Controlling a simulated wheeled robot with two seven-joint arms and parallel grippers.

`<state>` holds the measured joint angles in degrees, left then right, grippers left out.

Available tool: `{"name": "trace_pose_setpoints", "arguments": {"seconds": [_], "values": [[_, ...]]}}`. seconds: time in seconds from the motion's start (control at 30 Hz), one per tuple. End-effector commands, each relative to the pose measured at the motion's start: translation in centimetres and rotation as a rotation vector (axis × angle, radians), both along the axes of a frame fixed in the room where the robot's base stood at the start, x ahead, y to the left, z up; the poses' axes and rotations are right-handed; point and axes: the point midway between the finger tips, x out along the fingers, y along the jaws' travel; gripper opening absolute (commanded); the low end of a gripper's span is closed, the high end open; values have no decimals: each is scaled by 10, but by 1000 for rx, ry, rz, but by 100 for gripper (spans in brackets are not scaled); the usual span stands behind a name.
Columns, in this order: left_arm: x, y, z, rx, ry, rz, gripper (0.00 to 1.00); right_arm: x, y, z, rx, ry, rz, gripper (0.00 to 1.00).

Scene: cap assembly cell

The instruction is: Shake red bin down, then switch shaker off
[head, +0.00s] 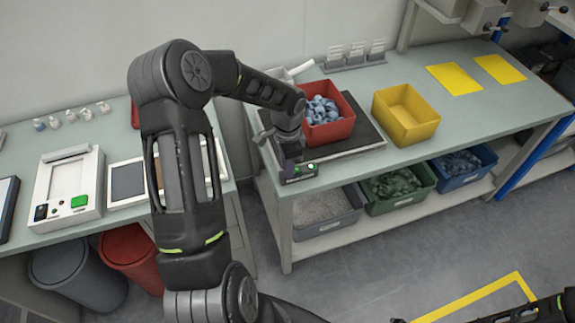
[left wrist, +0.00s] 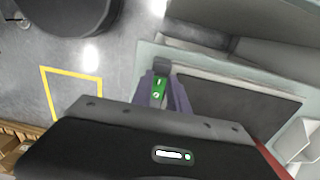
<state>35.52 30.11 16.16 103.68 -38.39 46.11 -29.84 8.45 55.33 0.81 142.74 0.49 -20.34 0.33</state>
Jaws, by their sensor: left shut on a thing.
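The red bin (head: 345,128) holds a heap of blue-grey caps and stands on the dark plate of the shaker (head: 372,139). The shaker's switch box (head: 300,174) is at the plate's front left corner and shows a lit green part. My left gripper (head: 290,154) is down at this box. In the left wrist view the green switch (left wrist: 158,91) shows between the gripper's fingers, which are shut on it. The fingertips are partly hidden in the head view. The red bin barely shows at the right edge of the left wrist view. My right gripper is out of view.
A yellow bin (head: 407,115) stands empty to the right of the shaker. Grey, green and blue crates (head: 462,180) sit on the shelf below. Yellow mats (head: 456,79) lie at the back right.

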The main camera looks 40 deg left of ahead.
Motion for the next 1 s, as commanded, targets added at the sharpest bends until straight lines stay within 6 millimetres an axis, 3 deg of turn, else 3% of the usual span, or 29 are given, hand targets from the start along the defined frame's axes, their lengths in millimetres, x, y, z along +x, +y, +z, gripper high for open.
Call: {"name": "trace_pose_setpoints", "arguments": {"seconds": [0.43, 0.73, 0.77, 1.0], "values": [[8, -5, 2, 138, 197, -3, 0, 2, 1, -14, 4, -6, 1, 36], [6, -4, 3, 148, 214, 1, 0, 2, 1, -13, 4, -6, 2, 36], [6, -4, 3, 148, 214, 1, 21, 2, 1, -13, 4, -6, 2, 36], [7, -4, 4, 148, 213, 0, 40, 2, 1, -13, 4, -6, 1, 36]]}}
